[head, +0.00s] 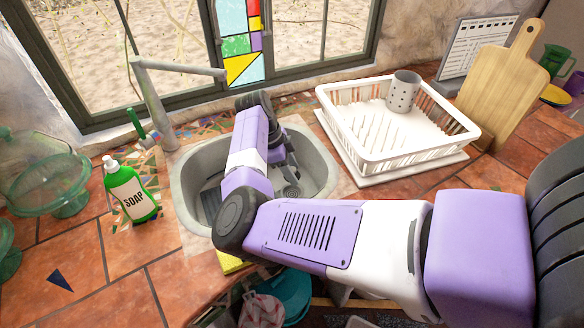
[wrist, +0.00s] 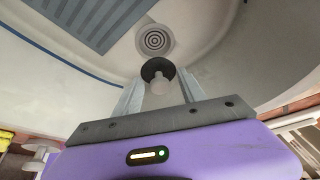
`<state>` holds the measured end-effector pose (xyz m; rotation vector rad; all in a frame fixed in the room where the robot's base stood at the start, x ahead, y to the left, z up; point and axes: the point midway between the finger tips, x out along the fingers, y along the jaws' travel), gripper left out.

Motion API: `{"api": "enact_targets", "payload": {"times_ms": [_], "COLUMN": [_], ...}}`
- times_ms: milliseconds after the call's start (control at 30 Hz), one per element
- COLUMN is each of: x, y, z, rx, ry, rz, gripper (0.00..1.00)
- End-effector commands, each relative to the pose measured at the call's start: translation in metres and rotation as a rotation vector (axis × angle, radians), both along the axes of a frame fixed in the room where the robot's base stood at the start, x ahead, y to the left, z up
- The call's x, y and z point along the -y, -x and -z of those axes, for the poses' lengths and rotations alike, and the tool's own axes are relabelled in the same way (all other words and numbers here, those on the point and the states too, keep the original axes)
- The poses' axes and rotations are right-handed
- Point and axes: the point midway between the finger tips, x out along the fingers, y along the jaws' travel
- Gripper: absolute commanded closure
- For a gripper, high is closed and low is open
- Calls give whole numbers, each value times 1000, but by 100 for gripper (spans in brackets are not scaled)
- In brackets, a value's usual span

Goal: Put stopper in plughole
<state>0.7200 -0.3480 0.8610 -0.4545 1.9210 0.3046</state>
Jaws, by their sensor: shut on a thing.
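The grey sink (head: 322,172) is set into the counter below the window. Its plughole (head: 291,192) is a round ringed drain in the basin floor, and it also shows in the wrist view (wrist: 154,40). My gripper (head: 291,172) is down inside the basin, near the plughole. In the wrist view my gripper (wrist: 160,88) is shut on the stopper (wrist: 157,68), a dark round disc with a pale knob. The stopper appears just below the plughole in that picture and apart from it. Its height above the basin floor is hard to tell.
A grey tap (head: 165,100) stands at the sink's back left. A green soap bottle (head: 131,190) stands left of the sink. A white dish rack (head: 400,150) with a grey cup (head: 403,92) stands to the right. A blue-grey ribbed mat (wrist: 85,20) lies in the basin.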

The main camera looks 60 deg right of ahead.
Motion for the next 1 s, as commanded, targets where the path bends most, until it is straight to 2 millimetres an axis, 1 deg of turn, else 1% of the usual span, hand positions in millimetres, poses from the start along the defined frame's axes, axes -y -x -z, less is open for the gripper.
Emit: {"api": "enact_targets", "payload": {"times_ms": [33,400,500,700,1000], "x": [0,0,0,0,0], "y": [0,0,1,0,0], "z": [9,50,59,67,68], "rx": [1,0,-1,1,1], "ry": [-1,1,0,0,0], "rz": [-1,0,0,0,0], "gripper": [93,93,93,93,93]}}
